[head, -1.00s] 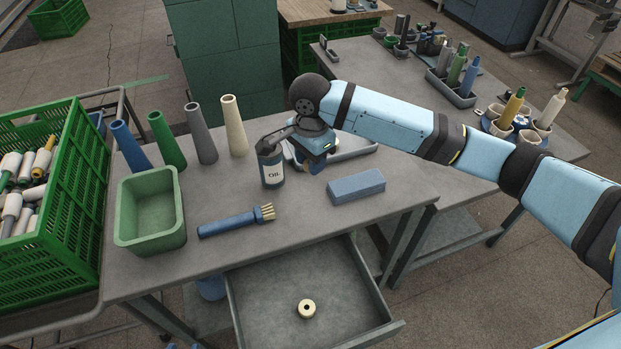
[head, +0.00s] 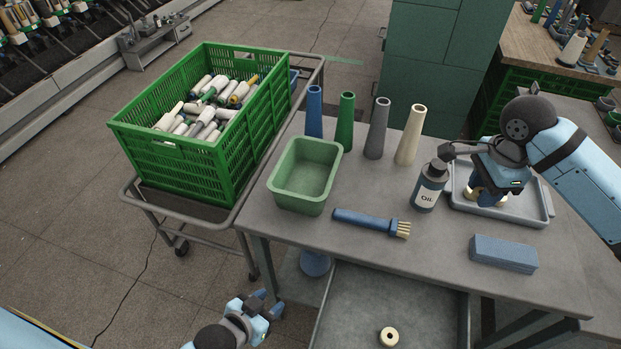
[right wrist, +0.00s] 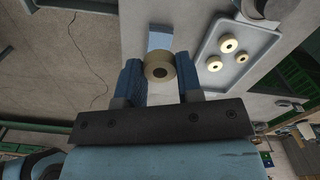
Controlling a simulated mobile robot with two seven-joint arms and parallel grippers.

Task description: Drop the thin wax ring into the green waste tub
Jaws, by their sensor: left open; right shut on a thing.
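The green waste tub (head: 307,175) stands open and empty-looking at the table's left end. My right gripper (head: 488,200) is over the grey tray (head: 535,219), right of the oil bottle. In the right wrist view it (right wrist: 160,85) is shut on a cream wax ring (right wrist: 159,71); I cannot tell how thin it is. Several similar rings (right wrist: 228,45) lie in the tray there. In the head view the fingers partly hide cream rings. Another ring (head: 389,337) lies in the open drawer. My left gripper (head: 266,306) is open and empty, low beside the table's front left.
Several cones (head: 377,130) line the back edge. A green crate of bobbins (head: 240,165) stands on a cart to the left.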

